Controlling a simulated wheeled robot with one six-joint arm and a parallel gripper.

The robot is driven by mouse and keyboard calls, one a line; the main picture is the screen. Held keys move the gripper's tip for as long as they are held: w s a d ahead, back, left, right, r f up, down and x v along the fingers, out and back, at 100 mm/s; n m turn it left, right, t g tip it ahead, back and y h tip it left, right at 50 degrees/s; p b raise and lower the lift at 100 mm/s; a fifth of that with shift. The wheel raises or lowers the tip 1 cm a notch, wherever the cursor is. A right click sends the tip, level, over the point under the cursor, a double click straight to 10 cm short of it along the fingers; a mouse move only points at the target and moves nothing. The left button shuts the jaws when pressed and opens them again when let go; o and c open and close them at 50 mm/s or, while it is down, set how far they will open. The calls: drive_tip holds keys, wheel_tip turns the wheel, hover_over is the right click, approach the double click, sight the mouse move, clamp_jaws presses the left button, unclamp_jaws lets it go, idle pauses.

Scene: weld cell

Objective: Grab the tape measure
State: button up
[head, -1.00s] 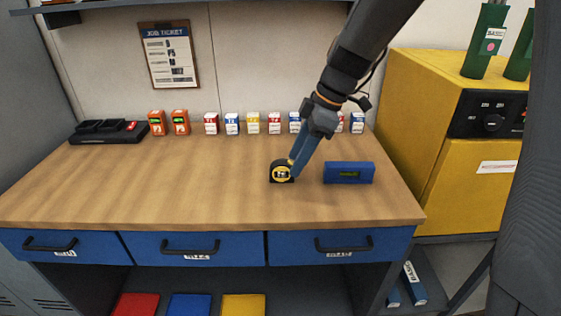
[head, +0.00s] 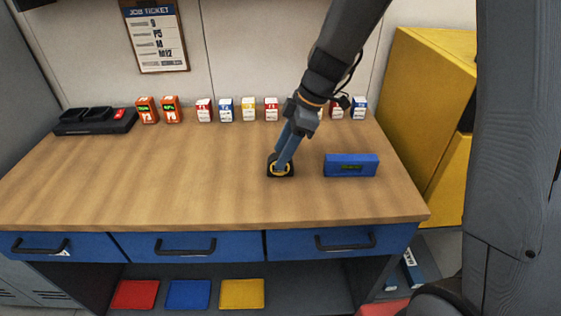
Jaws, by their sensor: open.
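The tape measure (head: 272,171), black with a yellow round face, stands on the wooden workbench (head: 180,190) right of its middle. My gripper (head: 279,163) reaches down to it from the upper right. Its blue-grey fingers are open at the tape measure and cover part of its face. I cannot tell whether the fingers touch it.
A blue box with a display (head: 350,166) stands just right of the tape measure. Several small coloured boxes (head: 248,110) line the back, with two orange devices (head: 147,110) and a black charger (head: 95,122) at the left. The bench's front middle is clear.

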drive_tip(key=shift+x, duration=1)
clamp_jaws()
drive_tip(key=shift+r, duration=0.1)
